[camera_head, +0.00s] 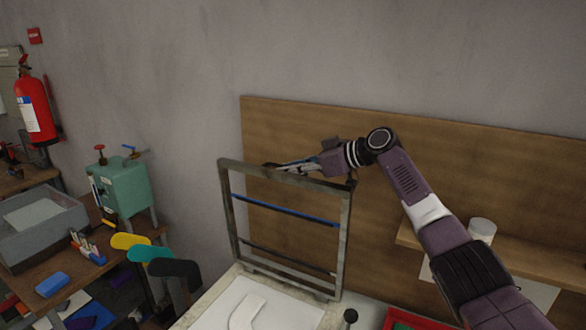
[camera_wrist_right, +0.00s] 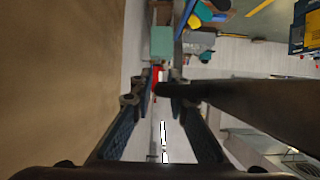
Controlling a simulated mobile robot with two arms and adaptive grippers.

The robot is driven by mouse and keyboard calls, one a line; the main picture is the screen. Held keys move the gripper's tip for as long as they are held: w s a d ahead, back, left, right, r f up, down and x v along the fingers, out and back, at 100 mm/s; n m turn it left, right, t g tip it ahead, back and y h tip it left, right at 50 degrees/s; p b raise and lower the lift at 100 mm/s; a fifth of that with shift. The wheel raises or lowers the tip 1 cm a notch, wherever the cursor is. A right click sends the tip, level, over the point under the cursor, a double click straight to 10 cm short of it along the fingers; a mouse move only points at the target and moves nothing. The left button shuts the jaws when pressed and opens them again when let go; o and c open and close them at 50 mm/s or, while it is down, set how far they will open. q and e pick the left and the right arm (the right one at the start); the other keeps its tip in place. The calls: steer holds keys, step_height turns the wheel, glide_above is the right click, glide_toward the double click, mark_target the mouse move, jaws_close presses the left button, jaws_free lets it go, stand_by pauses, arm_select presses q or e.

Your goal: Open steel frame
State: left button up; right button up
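The steel frame (camera_head: 346,235) stands nearly upright at the back of the white-topped board (camera_head: 205,300), its grey bars worn. A blue bar and a darker bar cross its opening. My right gripper (camera_head: 285,167) is at the frame's top bar, with its fingers lying along it. In the right wrist view, my gripper (camera_wrist_right: 158,88) has its fingers apart, with a gap between the tips. A dark bar of the frame (camera_wrist_right: 250,105) crosses over one finger and ends near the gap; I cannot tell whether it touches. My left gripper is not in view.
A wooden panel (camera_head: 420,150) with a shelf (camera_head: 540,262) is close behind the frame. A white cutout (camera_head: 246,311) lies on the board. A red tray (camera_head: 400,320) and a black knob (camera_head: 350,316) are in front. At left are a green machine (camera_head: 125,188) and a grey tub (camera_head: 40,235).

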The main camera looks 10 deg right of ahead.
steer(key=v, duration=1.2)
